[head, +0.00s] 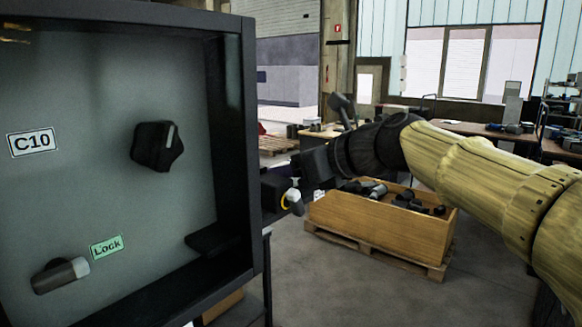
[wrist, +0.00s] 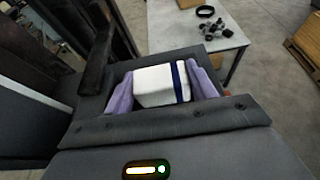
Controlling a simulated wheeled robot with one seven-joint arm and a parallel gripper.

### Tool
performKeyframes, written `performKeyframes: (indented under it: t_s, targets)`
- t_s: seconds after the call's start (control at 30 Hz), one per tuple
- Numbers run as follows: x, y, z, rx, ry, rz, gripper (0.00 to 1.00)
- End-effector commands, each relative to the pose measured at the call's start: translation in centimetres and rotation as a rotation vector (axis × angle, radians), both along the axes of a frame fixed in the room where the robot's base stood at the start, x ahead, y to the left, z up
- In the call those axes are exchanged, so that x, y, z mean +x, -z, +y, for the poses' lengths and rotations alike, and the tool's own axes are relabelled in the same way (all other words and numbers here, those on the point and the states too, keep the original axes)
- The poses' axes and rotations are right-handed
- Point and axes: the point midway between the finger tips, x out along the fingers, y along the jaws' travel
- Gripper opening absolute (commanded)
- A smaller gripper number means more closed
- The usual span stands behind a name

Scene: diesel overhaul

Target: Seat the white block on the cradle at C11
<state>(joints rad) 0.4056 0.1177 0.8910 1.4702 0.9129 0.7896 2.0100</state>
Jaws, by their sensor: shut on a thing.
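My gripper (head: 283,192) is in the middle of the head view, just right of the dark cabinet's edge. In the wrist view its two purple fingers (wrist: 162,82) are shut on the white block (wrist: 152,86), one on each side. The block has a dark blue band near its right end. In the head view only a small part of the white block (head: 294,203) shows, held clear of the cabinet.
The dark open-fronted cabinet (head: 236,150) fills the left, with a C10 label (head: 32,142), a black knob (head: 157,146), a Lock label (head: 107,246) and a lever (head: 60,275). A wooden crate (head: 385,228) of parts stands behind my arm. The wrist view shows a grey table (wrist: 172,28).

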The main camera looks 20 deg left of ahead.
Motion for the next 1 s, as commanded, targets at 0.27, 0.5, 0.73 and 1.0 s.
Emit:
performKeyframes:
  t_s: [0.27,0.5,0.73,1.0]
  targets:
    - [-0.02,0.17,0.01,0.000,0.000,0.000,0.36]
    - [-0.02,0.19,0.02,-0.001,-0.001,0.001,0.82]
    - [-0.09,0.18,0.08,-0.001,-0.003,0.001,0.82]
    - [-0.18,0.16,-0.07,-0.001,-0.003,0.001,0.82]
